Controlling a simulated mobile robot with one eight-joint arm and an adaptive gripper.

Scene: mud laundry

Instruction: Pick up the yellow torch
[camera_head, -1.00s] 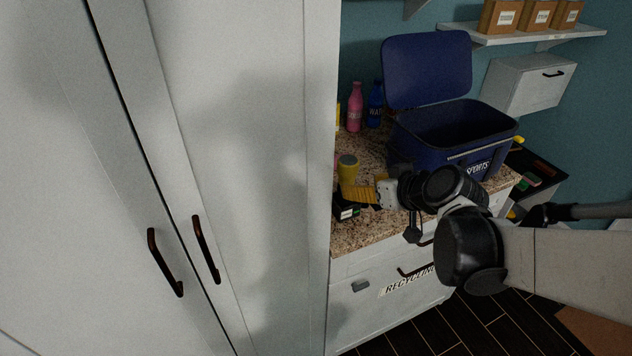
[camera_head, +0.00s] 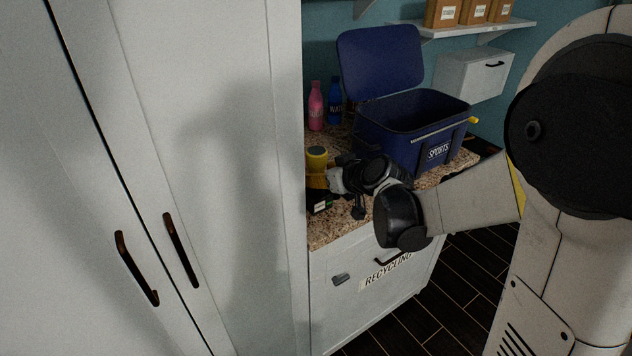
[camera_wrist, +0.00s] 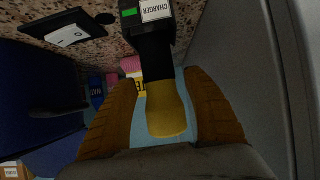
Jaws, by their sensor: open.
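The yellow torch (camera_head: 317,158) stands upright on the granite counter by the tall cabinet's edge in the head view. In the wrist view, which shows the counter at the top, the yellow torch (camera_wrist: 166,110) has a yellow end and a black lower part seated in a black charger (camera_wrist: 150,14) with a green light. My gripper (camera_wrist: 166,90) is open, with one orange-brown finger on each side of the torch. Gaps show between the fingers and the torch. In the head view my gripper (camera_head: 317,182) overlaps the torch's lower part and partly hides it.
A tall white cabinet (camera_head: 235,150) stands close on the left. An open blue cooler bag (camera_head: 400,122) sits behind my gripper. A pink bottle (camera_head: 316,108) and a blue bottle (camera_head: 335,104) stand at the back. A black flat item (camera_wrist: 65,28) lies on the counter.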

